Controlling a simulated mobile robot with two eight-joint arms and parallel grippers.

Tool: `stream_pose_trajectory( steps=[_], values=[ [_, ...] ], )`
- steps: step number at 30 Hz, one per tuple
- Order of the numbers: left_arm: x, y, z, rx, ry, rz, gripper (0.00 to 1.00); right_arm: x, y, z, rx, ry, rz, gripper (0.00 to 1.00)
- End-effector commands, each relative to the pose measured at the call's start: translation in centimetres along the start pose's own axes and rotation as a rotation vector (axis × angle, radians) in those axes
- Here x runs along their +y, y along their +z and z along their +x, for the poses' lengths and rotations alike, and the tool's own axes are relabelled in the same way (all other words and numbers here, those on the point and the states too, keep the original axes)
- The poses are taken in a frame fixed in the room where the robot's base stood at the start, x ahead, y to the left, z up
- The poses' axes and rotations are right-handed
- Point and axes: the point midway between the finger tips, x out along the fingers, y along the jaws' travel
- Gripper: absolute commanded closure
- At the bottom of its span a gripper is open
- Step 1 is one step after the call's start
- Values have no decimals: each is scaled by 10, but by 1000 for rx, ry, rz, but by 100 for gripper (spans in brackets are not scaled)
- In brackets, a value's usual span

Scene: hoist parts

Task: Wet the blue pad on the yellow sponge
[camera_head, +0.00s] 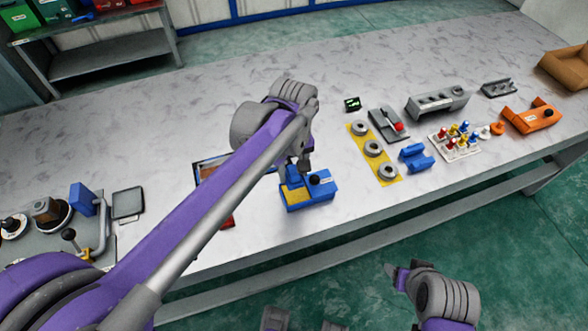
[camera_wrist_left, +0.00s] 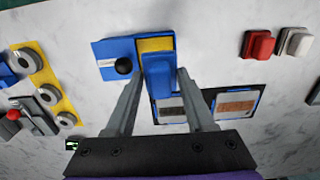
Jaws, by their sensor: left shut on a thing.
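My left gripper (camera_wrist_left: 161,74) is shut on a blue block, the pad (camera_wrist_left: 158,78), with one finger on each side of it. In the wrist view the pad's end overlaps the yellow sponge (camera_wrist_left: 155,45); I cannot tell whether they touch. The sponge (camera_head: 298,197) sits in a blue holder (camera_head: 313,203) with a black knob (camera_wrist_left: 123,66) beside it. In the head view my left gripper (camera_head: 300,166) is right above this holder, and the arm partly hides the pad. My right gripper (camera_head: 396,274) is off the table's front edge, apart from everything; its jaw opening is unclear.
A dark-framed board (camera_wrist_left: 236,103) lies beside the holder, partly under my left arm. Red (camera_wrist_left: 258,44) and white (camera_wrist_left: 294,42) blocks lie near it. Right of the holder are a yellow plate (camera_head: 362,138) with grey rings and a blue part (camera_head: 416,158). The table behind is clear.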

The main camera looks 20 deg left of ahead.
Motion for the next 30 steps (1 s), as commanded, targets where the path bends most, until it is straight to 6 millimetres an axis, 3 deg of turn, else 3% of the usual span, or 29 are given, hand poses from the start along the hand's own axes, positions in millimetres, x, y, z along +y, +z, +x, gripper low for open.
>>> stream_pose_trajectory(
  steps=[21,30],
  values=[
    [0,0,54,0,0,0,91,0,23,36,-14,0,0,34],
    [0,0,63,0,0,0,91,0,25,40,-15,0,0,34]
  ],
)
